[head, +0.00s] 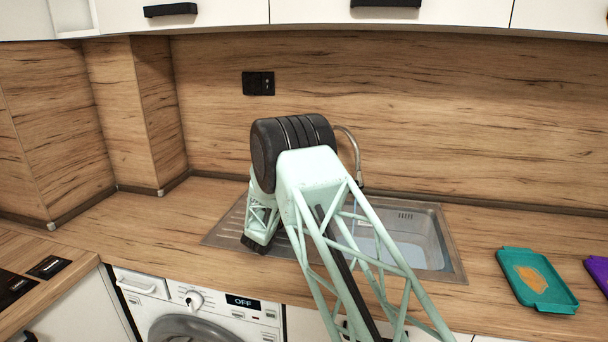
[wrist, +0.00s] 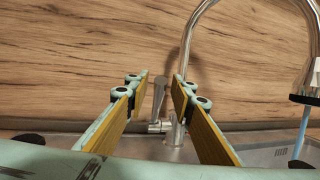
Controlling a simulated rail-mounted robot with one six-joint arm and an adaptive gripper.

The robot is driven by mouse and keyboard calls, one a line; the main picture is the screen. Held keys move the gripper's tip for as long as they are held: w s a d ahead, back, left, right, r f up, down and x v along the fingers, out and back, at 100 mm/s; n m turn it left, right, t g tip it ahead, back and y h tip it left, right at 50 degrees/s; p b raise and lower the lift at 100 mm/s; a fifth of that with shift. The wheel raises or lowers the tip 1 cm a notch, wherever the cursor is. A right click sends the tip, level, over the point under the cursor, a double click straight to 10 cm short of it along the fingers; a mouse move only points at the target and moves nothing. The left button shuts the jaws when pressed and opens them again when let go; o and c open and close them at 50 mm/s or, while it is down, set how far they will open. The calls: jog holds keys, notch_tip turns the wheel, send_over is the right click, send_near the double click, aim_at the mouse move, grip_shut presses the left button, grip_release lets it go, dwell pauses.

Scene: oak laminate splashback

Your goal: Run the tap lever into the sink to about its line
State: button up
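The tap (head: 350,150) stands behind the sink (head: 458,265), and my arm hides its base and lever in the head view. In the wrist view the chrome tap (wrist: 187,45) arches to the right. Its lever (wrist: 159,95) stands nearly upright beside the spout's foot. My gripper (wrist: 161,80) is open, with one yellow-lined finger on each side of the lever; I cannot tell whether either touches it. A thin pale-blue stream (wrist: 301,135) hangs below the spout outlet. The basin holds bluish water (head: 405,243). No line can be made out in it.
A teal tray (head: 505,265) with an orange patch lies right of the sink, with a purple item (head: 597,270) beyond it. A washing machine (head: 205,310) sits below the counter. The wooden splashback (head: 440,100) is close behind the tap. The left counter (head: 140,220) is clear.

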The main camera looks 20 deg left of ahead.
jog(key=shift+s, duration=0.1)
jog(key=r+v, duration=0.2)
jog(key=v, duration=1.4)
jog(key=shift+s+a+r, duration=0.2)
jog(key=shift+s+r, duration=0.15)
jog(key=shift+s, duration=0.2)
jog(key=shift+w+d, duration=0.1)
